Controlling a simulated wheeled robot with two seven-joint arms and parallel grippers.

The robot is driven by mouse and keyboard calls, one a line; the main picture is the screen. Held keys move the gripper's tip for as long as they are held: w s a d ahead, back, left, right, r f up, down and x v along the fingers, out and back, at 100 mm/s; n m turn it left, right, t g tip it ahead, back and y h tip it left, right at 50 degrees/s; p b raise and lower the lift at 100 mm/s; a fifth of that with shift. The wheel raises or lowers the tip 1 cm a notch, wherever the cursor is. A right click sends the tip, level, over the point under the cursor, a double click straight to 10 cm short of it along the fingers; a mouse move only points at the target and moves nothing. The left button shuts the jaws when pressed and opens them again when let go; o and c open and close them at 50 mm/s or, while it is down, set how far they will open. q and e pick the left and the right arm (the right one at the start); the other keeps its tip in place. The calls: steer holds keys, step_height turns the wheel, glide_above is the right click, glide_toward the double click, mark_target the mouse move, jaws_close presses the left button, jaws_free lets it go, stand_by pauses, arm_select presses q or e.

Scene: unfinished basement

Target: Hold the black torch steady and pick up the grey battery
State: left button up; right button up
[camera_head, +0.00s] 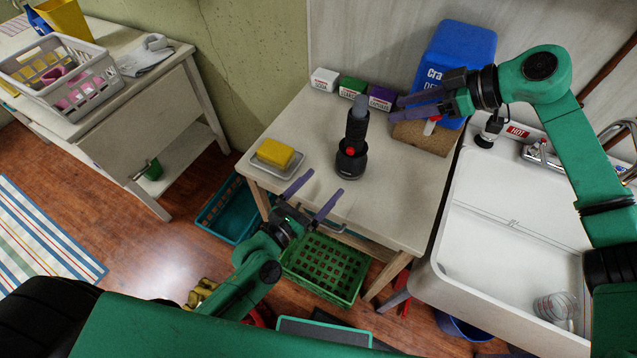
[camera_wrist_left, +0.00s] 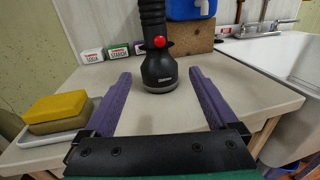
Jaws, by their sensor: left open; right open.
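The black torch (camera_head: 352,150) stands upright, wide head down, on the small table, with a red button on its side. A grey cylinder, seemingly the grey battery (camera_head: 360,104), sticks up from the torch's top end; that end is out of frame in the left wrist view. My left gripper (camera_head: 325,182) is open and empty at the table's front edge, pointing at the torch. In the left wrist view, the torch (camera_wrist_left: 158,68) stands ahead, between the finger lines but beyond the tips. My right gripper (camera_head: 396,108) is open and empty, right of the battery, its fingers pointing left towards it.
A yellow sponge (camera_head: 275,153) on a soap dish stands left of the torch. Small boxes (camera_head: 352,88) and a blue container (camera_head: 461,60) on a cork-like block (camera_head: 424,138) stand behind. A white sink (camera_head: 510,225) is at right; a green crate (camera_head: 325,268) sits below.

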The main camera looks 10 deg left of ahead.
mark_target(353, 148)
arm_select(q)
steer(key=shift+w+a+r, duration=0.15)
steer(key=shift+w+a, duration=0.05)
steer(key=shift+w, duration=0.05)
steer(key=x, duration=1.4)
steer(key=shift+w, duration=0.2)
steer(key=shift+c, duration=0.3)
